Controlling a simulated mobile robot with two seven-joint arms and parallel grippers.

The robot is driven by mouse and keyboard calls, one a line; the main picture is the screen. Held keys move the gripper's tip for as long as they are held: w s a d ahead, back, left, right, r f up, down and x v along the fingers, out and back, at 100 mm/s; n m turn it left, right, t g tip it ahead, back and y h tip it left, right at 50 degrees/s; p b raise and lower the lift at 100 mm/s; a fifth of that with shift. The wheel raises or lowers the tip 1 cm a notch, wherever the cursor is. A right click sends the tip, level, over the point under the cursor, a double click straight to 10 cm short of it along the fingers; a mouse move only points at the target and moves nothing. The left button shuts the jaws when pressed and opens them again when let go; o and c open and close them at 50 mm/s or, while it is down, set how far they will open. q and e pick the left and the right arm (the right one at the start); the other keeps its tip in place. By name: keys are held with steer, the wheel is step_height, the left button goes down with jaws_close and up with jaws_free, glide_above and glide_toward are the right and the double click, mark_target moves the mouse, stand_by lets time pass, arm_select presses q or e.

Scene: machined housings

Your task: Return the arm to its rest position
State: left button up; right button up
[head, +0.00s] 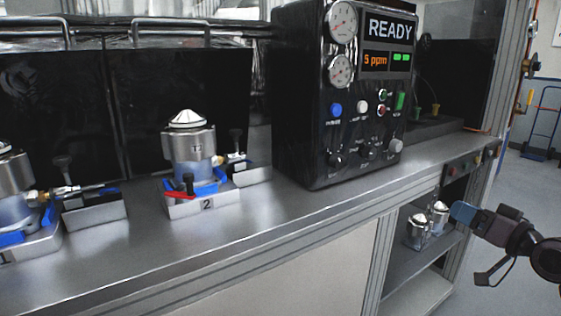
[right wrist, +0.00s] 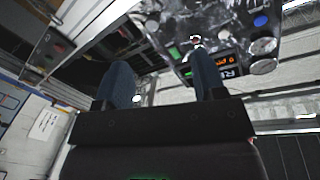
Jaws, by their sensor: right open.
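My right gripper (head: 464,213) is at the right of the head view, in front of the bench's front edge and near the lower shelf. In the right wrist view its two blue-grey fingers (right wrist: 166,85) stand apart with nothing between them. My left gripper is in neither view. A metal housing (head: 189,145) sits upright in the fixture marked 2 (head: 200,205) on the bench. Another housing (head: 14,178) sits in a fixture at the left edge, partly cut off.
A black tester (head: 300,120) with gauges and a READY display stands on the metal bench (head: 290,222); it also shows in the right wrist view (right wrist: 215,45). Small metal parts (head: 418,231) stand on the lower shelf (head: 405,265) close to my right gripper. Open floor lies at the right.

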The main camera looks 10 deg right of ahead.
steer(key=s+a+f+n+g+h+p, duration=0.2)
steer(key=s+a+f, duration=0.25)
steer(key=f, duration=0.55)
steer(key=s+a+f+n+g+h+p, duration=0.1)
steer(key=s+a+f+n, duration=0.15)
steer(key=s+f, duration=0.5)
arm_select(q)
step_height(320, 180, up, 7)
steer(key=p, duration=0.4)
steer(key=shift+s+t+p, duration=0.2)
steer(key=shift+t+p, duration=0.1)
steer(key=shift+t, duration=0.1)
arm_select(e)
steer(key=s+a+f+g, duration=0.1)
steer(key=s+a+f, duration=0.5)
steer(key=s, duration=0.3)
steer(key=s+a+f+m+g+h, duration=0.1)
steer(key=s+a+f+g, duration=0.1)
steer(key=s+a+f, duration=0.4)
steer(key=s+a, duration=0.2)
steer(key=s, duration=0.1)
steer(key=shift+s+g, duration=0.3)
steer(key=shift+s, duration=0.1)
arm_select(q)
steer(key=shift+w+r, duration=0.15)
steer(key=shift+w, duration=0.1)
